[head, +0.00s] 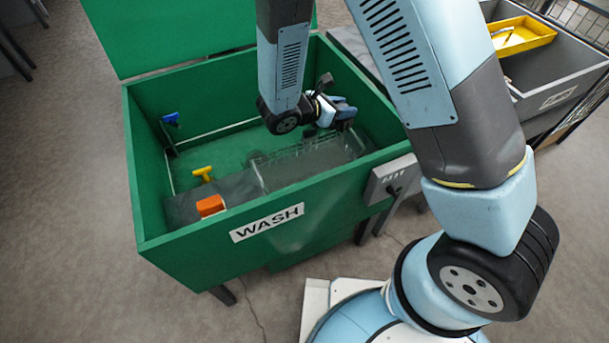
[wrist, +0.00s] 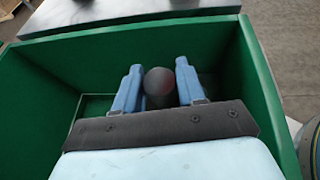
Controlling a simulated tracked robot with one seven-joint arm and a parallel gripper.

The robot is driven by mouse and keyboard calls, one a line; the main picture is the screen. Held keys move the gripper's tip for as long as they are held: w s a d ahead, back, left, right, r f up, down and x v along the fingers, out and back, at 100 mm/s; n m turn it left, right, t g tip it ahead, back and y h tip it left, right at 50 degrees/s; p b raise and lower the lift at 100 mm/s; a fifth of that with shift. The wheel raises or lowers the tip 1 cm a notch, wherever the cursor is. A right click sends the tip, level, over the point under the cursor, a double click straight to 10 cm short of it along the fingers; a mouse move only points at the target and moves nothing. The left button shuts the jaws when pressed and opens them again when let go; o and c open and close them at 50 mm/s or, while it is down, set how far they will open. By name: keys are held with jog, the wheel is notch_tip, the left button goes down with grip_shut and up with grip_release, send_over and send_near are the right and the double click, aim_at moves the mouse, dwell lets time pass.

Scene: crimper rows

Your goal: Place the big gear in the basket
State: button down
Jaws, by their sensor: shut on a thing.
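My gripper (head: 338,112) is inside the green wash bin, near its back right, above a wire basket (head: 300,165). In the wrist view my gripper (wrist: 157,88) has its two blue fingers on either side of a dark rounded thing (wrist: 160,84) and is shut on it. No teeth show on this thing, so I cannot tell whether it is the big gear. It does not show clearly in the head view. The basket is greyish mesh and stands in the right part of the bin. My gripper and arm hide part of its far side.
The green bin's front wall (head: 285,228) carries a WASH sign, and its lid stands open behind. Inside are an orange block (head: 210,205), a yellow handle (head: 203,173) and a blue handle (head: 171,119). A grey bin with a yellow tray (head: 525,35) stands at the right.

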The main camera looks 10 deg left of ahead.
send_over(333, 166)
notch_tip(333, 166, down, 8)
jog(key=shift+h, duration=0.3)
jog(key=shift+w+d+f, duration=0.1)
jog(key=shift+f, duration=4.65)
jog(key=c, duration=0.7)
grip_release()
jog(key=shift+f, duration=0.1)
jog(key=shift+o, duration=0.2)
jog(key=v, duration=1.2)
jog(key=shift+r, duration=0.25)
jog(key=shift+w, duration=0.1)
